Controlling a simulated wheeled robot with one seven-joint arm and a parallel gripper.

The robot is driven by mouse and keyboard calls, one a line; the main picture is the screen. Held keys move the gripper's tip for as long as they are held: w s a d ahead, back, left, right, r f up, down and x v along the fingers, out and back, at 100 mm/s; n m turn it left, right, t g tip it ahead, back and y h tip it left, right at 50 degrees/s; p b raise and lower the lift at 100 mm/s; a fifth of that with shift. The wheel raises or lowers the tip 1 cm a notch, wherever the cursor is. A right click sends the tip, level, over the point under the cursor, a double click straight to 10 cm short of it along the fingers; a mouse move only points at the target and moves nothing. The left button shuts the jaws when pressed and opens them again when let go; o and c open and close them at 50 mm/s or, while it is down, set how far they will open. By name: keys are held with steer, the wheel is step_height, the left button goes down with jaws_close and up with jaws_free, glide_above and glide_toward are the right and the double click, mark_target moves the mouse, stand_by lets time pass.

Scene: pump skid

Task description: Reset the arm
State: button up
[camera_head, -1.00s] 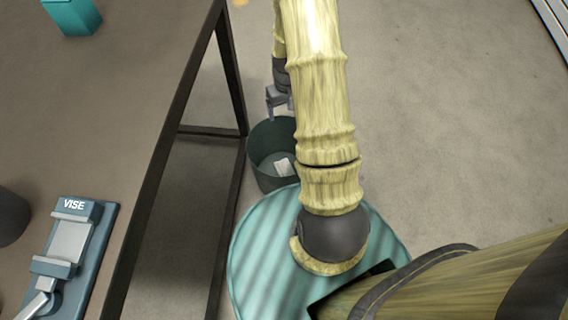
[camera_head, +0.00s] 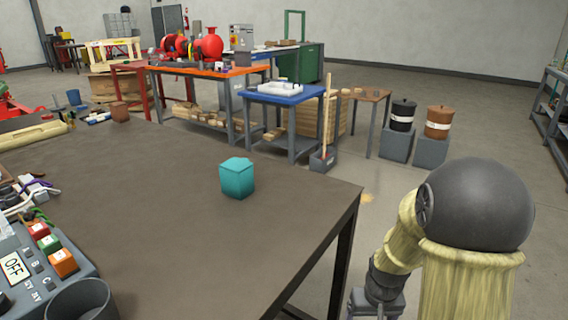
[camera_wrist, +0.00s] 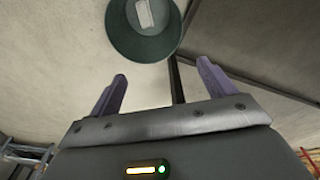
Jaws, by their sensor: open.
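My arm (camera_head: 470,280) is bent at the right of the head view, with its dark round joint high and close to the camera. My gripper (camera_head: 376,303) hangs low beside the table's right edge, partly cut off by the bottom of the picture. In the wrist view my gripper (camera_wrist: 160,80) is open, its two purplish fingers apart with nothing between them. A dark green bin (camera_wrist: 145,48) stands on the floor beyond the fingertips. A white piece (camera_wrist: 145,13) lies inside it.
A brown table (camera_head: 150,190) fills the left, with a teal box (camera_head: 237,178) near its right corner and a button panel (camera_head: 45,262) at front left. A blue-topped bench (camera_head: 285,95) and two lidded bins (camera_head: 402,115) stand farther back. Floor at the right is clear.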

steer(key=s+a+r+t, duration=0.1)
steer(key=s+a+r, duration=0.5)
steer(key=s+r, duration=0.2)
steer(key=w+p+v, duration=0.3)
steer(key=p+v, duration=1.4)
steer(key=p, duration=0.1)
steer(key=w+r+p+v, duration=0.1)
steer(key=w+p+v, duration=0.3)
steer(key=p+v, duration=1.3)
steer(key=shift+d+r+p, duration=0.3)
steer(key=shift+d+p, duration=0.3)
steer(key=shift+f, duration=0.1)
